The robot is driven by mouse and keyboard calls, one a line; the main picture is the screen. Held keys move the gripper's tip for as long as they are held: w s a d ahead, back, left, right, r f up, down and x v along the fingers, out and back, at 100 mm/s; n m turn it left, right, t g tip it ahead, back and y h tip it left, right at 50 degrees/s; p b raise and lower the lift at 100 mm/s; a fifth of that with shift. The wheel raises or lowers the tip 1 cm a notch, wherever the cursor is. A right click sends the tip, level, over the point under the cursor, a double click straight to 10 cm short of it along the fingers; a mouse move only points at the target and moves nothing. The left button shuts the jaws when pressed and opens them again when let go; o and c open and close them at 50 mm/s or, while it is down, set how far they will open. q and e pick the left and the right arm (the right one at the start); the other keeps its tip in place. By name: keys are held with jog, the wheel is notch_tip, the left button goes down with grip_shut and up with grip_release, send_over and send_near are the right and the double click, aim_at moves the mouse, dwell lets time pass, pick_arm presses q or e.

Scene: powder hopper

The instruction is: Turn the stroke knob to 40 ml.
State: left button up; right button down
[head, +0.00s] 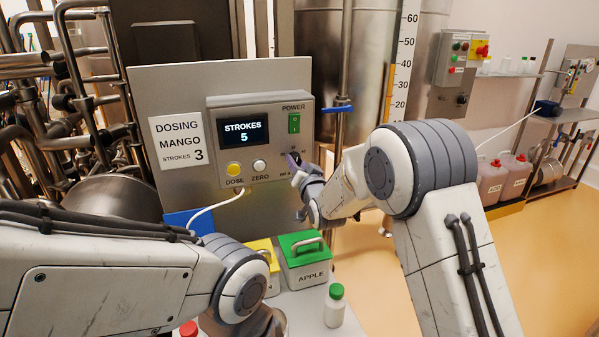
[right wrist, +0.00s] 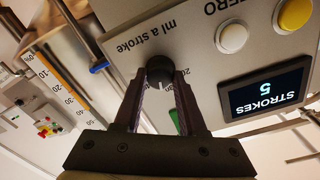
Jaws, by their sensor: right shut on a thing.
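The dosing control box (head: 265,140) has a screen (head: 243,132) reading STROKES 5. My right gripper (right wrist: 160,80) is shut on the knob, one finger on each side. A light mark shows on the knob's side facing the gripper, but I cannot read which number it points at. In the head view, the right gripper (head: 294,162) covers most of the knob and its scale. My left arm is at lower left, its gripper not visible.
A yellow DOSE button (head: 233,169), a white ZERO button (head: 259,166) and a green power switch (head: 294,123) sit near the knob. A sign (head: 178,143) reads DOSING MANGO STROKES 3. Below are a green-lidded APPLE box (head: 306,275) and a white bottle (head: 334,310).

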jog(key=m+b, duration=0.6)
jog(key=m, duration=0.1)
jog(key=shift+w+d+b, duration=0.1)
jog(key=shift+d+b, duration=0.1)
jog(key=shift+b, duration=0.1)
jog(key=shift+m+b, duration=0.75)
jog(key=shift+m, duration=0.25)
jog(key=shift+r, duration=0.1)
jog(key=shift+c, duration=2.4)
grip_release()
